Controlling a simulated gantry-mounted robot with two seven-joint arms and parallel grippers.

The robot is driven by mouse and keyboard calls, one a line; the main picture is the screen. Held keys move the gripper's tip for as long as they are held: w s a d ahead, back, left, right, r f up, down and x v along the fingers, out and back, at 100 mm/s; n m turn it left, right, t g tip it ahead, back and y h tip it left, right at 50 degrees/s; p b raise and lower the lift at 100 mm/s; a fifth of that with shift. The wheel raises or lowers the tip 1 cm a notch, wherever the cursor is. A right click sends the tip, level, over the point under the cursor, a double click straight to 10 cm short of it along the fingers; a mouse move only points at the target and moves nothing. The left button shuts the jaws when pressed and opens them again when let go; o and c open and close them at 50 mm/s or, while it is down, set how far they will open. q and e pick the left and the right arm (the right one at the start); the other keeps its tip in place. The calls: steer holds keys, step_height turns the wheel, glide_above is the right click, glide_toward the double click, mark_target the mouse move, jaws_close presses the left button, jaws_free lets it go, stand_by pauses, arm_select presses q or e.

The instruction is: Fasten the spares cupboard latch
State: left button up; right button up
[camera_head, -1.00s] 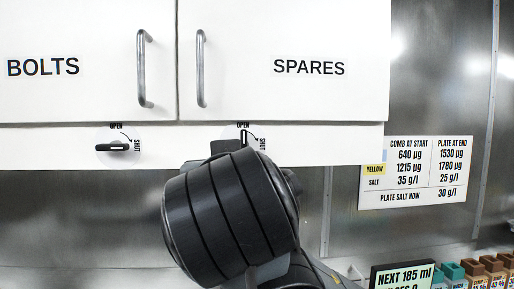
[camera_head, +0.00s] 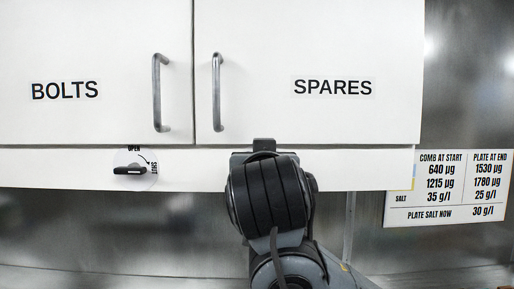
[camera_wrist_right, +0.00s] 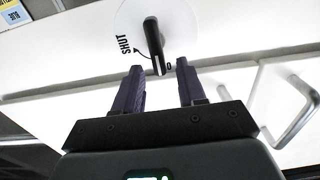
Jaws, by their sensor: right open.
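The spares latch handle (camera_wrist_right: 154,40) is a black bar on a pale round plate (camera_wrist_right: 183,22) in the right wrist view. Its near end lies by the partly hidden OPEN mark, and the SHUT mark (camera_wrist_right: 124,44) is to its left. My right gripper (camera_wrist_right: 159,64) is open, its two dark fingers on either side of the handle's end with a gap at each side. In the head view my right wrist (camera_head: 268,195) covers this latch below the spares cupboard door (camera_head: 320,45). The door looks closed. My left gripper is out of view.
The bolts cupboard (camera_head: 80,40) is at left, with its own latch (camera_head: 130,170) lying level. The spares door handle (camera_head: 217,92) is above my right wrist. A notice (camera_head: 450,190) is on the metal wall at right.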

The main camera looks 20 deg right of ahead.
steer(key=shift+w+d, duration=0.25)
steer(key=shift+w, duration=0.35)
jaws_close()
